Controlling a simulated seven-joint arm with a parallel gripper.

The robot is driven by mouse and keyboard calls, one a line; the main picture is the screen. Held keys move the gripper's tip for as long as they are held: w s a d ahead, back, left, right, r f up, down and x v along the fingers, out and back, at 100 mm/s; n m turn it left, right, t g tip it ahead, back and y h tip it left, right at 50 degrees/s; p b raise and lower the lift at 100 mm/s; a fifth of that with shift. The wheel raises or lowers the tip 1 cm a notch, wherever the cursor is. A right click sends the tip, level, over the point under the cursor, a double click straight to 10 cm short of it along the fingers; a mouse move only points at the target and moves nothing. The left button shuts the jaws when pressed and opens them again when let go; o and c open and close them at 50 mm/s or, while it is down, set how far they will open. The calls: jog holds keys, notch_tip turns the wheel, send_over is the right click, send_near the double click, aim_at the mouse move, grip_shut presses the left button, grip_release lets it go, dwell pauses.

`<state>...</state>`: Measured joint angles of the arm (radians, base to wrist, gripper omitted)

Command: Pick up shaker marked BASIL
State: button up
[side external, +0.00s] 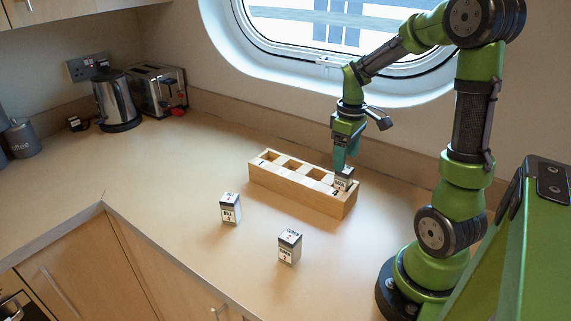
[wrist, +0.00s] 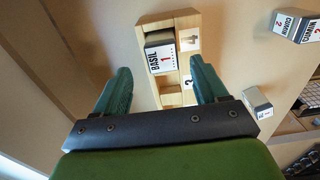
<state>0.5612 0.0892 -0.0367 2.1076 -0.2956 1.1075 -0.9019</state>
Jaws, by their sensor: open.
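The shaker marked BASIL (wrist: 160,58), with a red 1 on its white label and a dark side, stands in the end compartment of the wooden rack (wrist: 165,20), beside the number 4. In the side view the shaker (side external: 344,179) shows at the rack's (side external: 300,195) right end, partly covered by my fingers. My gripper (side external: 340,168) points down at it from above. In the wrist view my gripper (wrist: 159,66) is open, with one green finger on either side of the shaker. I cannot tell whether the fingers touch it.
A shaker marked CUMIN (side external: 290,246) and another shaker (side external: 230,208) with a hard-to-read label stand on the counter in front of the rack. The rack's other compartments look empty. A kettle (side external: 117,101) and toaster (side external: 157,91) stand far left. The window wall is behind the rack.

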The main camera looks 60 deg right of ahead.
aim_at(343, 181)
notch_tip(343, 181, down, 6)
jog(key=shift+w+a+r, duration=0.15)
jog(key=shift+r, duration=0.05)
